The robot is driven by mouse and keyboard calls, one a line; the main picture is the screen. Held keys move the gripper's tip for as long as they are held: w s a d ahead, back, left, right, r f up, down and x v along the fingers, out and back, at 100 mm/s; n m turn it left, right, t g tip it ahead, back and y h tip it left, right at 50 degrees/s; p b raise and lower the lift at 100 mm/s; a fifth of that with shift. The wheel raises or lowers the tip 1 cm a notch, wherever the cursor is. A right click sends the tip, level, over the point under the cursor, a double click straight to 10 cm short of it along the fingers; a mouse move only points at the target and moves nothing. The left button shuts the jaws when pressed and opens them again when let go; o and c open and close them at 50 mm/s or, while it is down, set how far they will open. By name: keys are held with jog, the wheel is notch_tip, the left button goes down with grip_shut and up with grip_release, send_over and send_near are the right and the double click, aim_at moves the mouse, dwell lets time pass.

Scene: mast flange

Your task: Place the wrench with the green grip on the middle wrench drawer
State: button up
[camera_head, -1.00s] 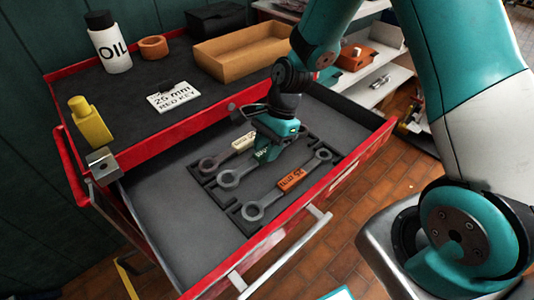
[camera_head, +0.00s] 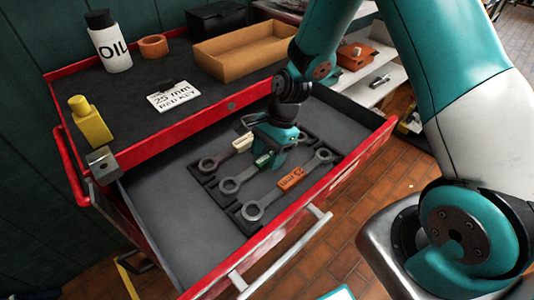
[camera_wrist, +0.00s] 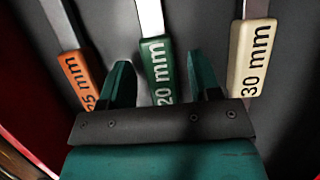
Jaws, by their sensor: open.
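The wrench with the green grip (camera_head: 262,161) lies in the middle slot of the dark wrench insert (camera_head: 206,178) in the open drawer. Its ring end points left in the head view. The wrist view shows its green grip (camera_wrist: 158,72), marked 20 mm. My gripper (camera_head: 276,155) is low over this grip and hides part of the wrench. In the wrist view my gripper (camera_wrist: 159,78) is open, one finger on each side of the green grip, with gaps between.
The wrench with the orange grip (camera_head: 291,178) lies in front and the cream-grip wrench (camera_head: 242,143) behind, both close by. The red drawer front (camera_head: 345,175) rises at the near side. An oil bottle (camera_head: 110,48), yellow bottle (camera_head: 90,123) and cardboard tray (camera_head: 240,55) stand on the cabinet top.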

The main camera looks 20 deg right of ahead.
jog(key=v, duration=1.2)
jog(key=s+a+r+n, duration=0.3)
jog(key=s+r+n, duration=0.1)
jog(key=s+n, duration=0.2)
jog(key=s+a+r+n+t, duration=0.1)
jog(key=s+a+r+n, duration=0.2)
jog(key=s+n, duration=0.4)
jog(key=s+a+r+n, duration=0.2)
jog(key=s+r+n, duration=0.3)
jog(key=s+n, duration=0.2)
jog(key=shift+a+r+n+b, duration=0.3)
jog(key=shift+a+r+n, duration=0.1)
jog(key=shift+n, duration=0.4)
